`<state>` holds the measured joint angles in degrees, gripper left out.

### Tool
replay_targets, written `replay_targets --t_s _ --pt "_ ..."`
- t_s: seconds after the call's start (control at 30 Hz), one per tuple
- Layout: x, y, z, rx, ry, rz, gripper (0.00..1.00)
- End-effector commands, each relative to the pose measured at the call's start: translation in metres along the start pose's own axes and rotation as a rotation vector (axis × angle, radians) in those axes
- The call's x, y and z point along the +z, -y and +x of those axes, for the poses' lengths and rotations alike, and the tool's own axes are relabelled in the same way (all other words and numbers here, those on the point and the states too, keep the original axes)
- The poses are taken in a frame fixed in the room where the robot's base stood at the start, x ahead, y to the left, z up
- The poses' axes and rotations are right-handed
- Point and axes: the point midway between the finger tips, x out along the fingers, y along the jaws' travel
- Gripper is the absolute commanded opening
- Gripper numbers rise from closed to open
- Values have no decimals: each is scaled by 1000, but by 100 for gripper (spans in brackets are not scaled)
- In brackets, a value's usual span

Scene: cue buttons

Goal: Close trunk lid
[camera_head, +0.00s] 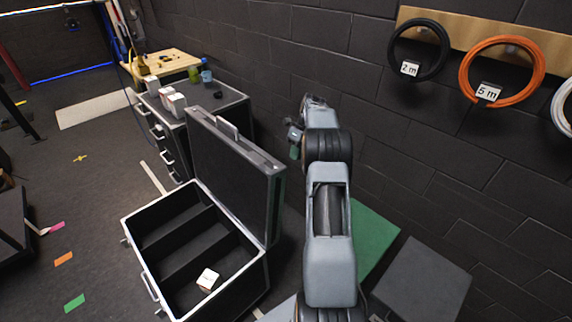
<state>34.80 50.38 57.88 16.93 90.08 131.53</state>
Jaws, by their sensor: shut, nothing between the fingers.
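The trunk (140,262) is a black case with silver edges on the floor, left of my arm. Its lid (236,168) stands open and nearly upright along the trunk's right side. The inside shows dividers and a small white box (208,280) in the near compartment. My gripper (294,152) is small in view, to the right of and apart from the lid's upper edge in the picture. It is shut and empty. My arm hides part of the floor and wall behind it.
A black drawer cabinet (222,98) with small containers stands behind the trunk. A wooden table (165,65) is farther back. A dark grey box (425,280) and a green panel (372,232) lie right of my arm. Cable coils (480,45) hang on the wall. Floor at left is mostly clear.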

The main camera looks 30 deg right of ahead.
Motion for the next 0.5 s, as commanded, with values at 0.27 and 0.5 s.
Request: replay_targets --t_s 0.27,0.5 --pt "0 -18 27 -2 0 -4 0" --pt "0 -35 34 -2 0 -2 0"
